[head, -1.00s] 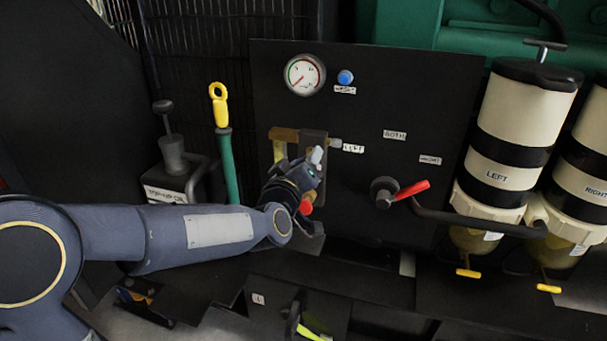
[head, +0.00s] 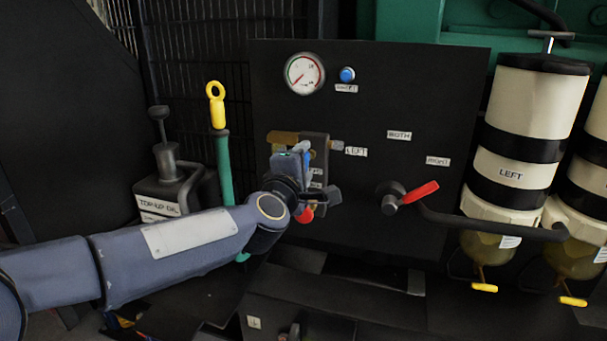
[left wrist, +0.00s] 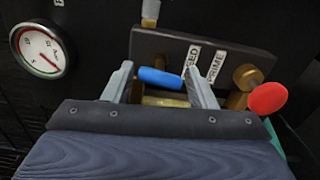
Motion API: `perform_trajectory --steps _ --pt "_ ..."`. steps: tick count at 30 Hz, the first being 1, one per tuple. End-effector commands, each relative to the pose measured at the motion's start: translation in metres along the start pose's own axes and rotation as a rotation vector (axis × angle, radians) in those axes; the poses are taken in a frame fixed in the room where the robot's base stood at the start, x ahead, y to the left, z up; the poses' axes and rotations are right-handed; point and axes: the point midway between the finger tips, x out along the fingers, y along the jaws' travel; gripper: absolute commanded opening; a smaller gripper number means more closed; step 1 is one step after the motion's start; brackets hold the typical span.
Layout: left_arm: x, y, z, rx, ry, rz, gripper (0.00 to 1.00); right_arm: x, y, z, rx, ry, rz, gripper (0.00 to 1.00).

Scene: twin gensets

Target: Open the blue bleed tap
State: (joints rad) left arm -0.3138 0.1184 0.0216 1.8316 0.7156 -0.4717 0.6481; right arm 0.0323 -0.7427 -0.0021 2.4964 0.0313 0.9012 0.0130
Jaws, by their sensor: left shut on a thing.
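The blue bleed tap's handle (left wrist: 163,78) shows in the left wrist view as a short blue bar lying crosswise between my left gripper's two fingers (left wrist: 160,85). The gripper is shut on it. The tap sits at a dark plate (left wrist: 225,55) with a PRIME label and a second label that is partly hidden. In the head view my left gripper (head: 304,160) is at the left part of the black panel and covers most of the tap. My right gripper is in neither view.
A red knob (left wrist: 267,98) on a brass fitting is close beside the gripper. A pressure gauge (head: 304,74) and blue button (head: 347,75) sit above. A red-handled valve (head: 409,197) stands to the right, then the LEFT filter (head: 520,130). A yellow-ringed dipstick (head: 216,104) stands left.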

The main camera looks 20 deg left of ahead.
Motion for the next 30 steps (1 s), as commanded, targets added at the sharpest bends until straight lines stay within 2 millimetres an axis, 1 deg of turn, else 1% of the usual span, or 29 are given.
perform_trajectory --steps 1,3,15,21,30 --pt "0.000 -0.003 0.000 -0.046 0.000 0.002 0.29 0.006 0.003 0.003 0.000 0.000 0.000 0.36" --pt "0.000 -0.003 -0.001 -0.112 0.000 0.001 0.29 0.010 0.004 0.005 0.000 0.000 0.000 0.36" --pt "0.000 -0.002 0.000 -0.434 0.000 0.001 0.29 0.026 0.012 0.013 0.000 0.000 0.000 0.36" --pt "0.000 -0.002 0.000 -0.532 0.000 0.000 0.29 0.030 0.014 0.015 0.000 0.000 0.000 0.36" --pt "0.000 -0.001 0.000 -0.595 0.001 0.000 0.29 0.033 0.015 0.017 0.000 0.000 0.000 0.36"
